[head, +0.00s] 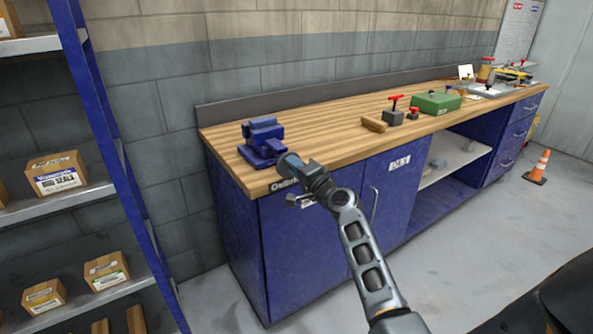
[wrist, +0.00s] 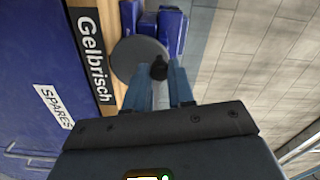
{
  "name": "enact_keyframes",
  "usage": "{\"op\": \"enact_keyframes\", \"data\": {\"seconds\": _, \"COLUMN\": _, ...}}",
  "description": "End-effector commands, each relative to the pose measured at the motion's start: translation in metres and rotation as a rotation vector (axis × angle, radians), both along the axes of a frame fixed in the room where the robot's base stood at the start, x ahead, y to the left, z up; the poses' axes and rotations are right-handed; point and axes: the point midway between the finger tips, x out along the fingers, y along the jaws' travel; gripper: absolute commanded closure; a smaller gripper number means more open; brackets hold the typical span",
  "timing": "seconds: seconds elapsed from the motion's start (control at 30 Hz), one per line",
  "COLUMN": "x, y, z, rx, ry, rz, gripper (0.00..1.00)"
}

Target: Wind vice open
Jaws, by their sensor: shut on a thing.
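The blue vice (head: 263,136) stands on the left end of the wooden workbench. In the wrist view its blue body (wrist: 171,28) is at the top, behind a round grey handwheel (wrist: 131,62). A small black knob (wrist: 159,67) sticks out from the wheel's edge, between my fingertips. My gripper (wrist: 160,82) is shut on this knob. In the head view my gripper (head: 292,165) is at the front of the vice, by the bench edge, and hides most of the wheel. I cannot tell how wide the vice jaws are.
The workbench top (head: 330,147) is clear just right of the vice. A wood block (head: 374,125), red-handled clamps (head: 394,112) and a green box (head: 436,102) lie farther right. A blue shelf rack (head: 105,130) with cartons stands at left. An orange cone (head: 539,167) is on the floor.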

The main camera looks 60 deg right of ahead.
Motion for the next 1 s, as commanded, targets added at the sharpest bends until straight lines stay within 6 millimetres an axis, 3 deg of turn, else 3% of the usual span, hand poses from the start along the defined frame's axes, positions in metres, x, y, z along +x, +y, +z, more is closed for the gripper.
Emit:
{"op": "enact_keyframes", "data": {"seconds": 0.27, "x": 0.0002, "y": 0.0007, "z": -0.0031, "rx": -0.017, "ry": 0.012, "rz": 0.001, "gripper": 1.0}}
{"op": "enact_keyframes", "data": {"seconds": 0.63, "x": 0.0035, "y": 0.0061, "z": -0.0084, "rx": -0.235, "ry": 0.145, "rz": 0.0, "gripper": 1.0}}
{"op": "enact_keyframes", "data": {"seconds": 1.0, "x": 0.0036, "y": 0.0065, "z": -0.0074, "rx": -0.255, "ry": 0.16, "rz": 0.001, "gripper": 1.0}}
